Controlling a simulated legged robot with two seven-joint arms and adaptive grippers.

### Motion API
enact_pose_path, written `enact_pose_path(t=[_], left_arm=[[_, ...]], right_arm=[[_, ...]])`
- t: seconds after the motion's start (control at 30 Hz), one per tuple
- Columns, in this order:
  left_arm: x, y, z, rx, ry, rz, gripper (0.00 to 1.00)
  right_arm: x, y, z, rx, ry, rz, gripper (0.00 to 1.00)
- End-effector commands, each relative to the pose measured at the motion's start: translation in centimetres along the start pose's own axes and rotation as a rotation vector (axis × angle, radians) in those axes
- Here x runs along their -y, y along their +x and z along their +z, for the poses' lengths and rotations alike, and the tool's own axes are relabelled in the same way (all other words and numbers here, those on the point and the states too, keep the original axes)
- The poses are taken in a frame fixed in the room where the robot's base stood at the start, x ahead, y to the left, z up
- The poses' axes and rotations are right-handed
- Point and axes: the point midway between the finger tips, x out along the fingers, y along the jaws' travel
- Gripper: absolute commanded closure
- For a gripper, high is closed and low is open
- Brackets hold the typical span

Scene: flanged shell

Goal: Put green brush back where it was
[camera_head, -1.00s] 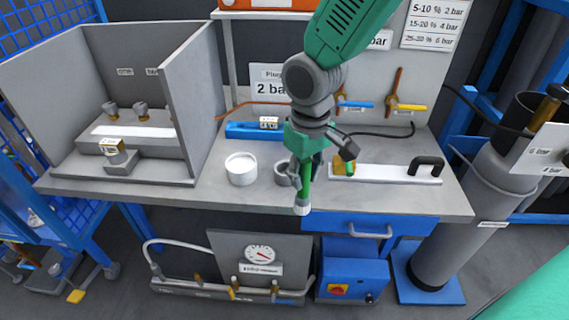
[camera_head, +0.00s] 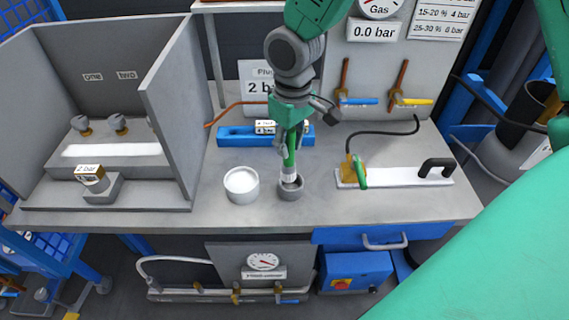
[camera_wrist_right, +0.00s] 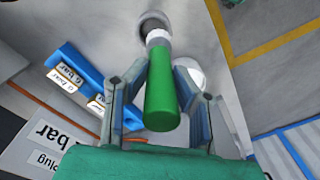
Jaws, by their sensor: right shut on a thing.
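The green brush (camera_head: 290,156) hangs upright in my right gripper (camera_head: 289,146), with its pale bristle end down. The bristle end is at the mouth of the small grey cup (camera_head: 291,192) and appears to be inside it; how deep is hard to tell. In the right wrist view the green handle (camera_wrist_right: 161,95) lies between the fingers of the right gripper (camera_wrist_right: 165,100), and its pale end points to the grey cup (camera_wrist_right: 153,22). My left gripper is not in view.
A white cup (camera_head: 241,186) stands just left of the grey cup. A blue block (camera_head: 236,136) with labels lies behind. A white plate with a black handle (camera_head: 436,168) lies at right. A grey partition (camera_head: 180,115) stands at left. The bench front is clear.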

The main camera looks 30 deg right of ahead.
Motion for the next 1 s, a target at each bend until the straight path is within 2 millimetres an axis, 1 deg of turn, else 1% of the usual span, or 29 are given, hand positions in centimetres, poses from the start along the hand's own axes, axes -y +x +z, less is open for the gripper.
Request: enact_pose_path(t=[0.03,0.27,0.43,0.7,0.73,0.77,1.0], left_arm=[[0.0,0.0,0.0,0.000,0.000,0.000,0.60],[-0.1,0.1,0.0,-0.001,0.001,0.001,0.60],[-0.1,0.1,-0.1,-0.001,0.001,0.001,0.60],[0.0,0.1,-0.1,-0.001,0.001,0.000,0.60],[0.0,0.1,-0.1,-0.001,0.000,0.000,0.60],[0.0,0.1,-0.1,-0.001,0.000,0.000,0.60],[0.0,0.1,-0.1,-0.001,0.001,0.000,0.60]], right_arm=[[-0.2,0.8,0.0,0.002,0.002,-0.002,1.00],[-0.2,2.7,-0.1,0.002,0.003,-0.001,1.00],[0.1,5.0,-0.1,0.003,0.002,0.003,1.00],[0.0,5.3,-0.2,0.000,0.002,0.002,1.00],[0.0,5.3,-0.1,0.000,0.002,0.001,0.69],[-0.1,5.3,-0.1,0.000,0.002,0.001,0.58],[-0.3,5.3,-0.1,-0.001,0.002,-0.001,0.58]])
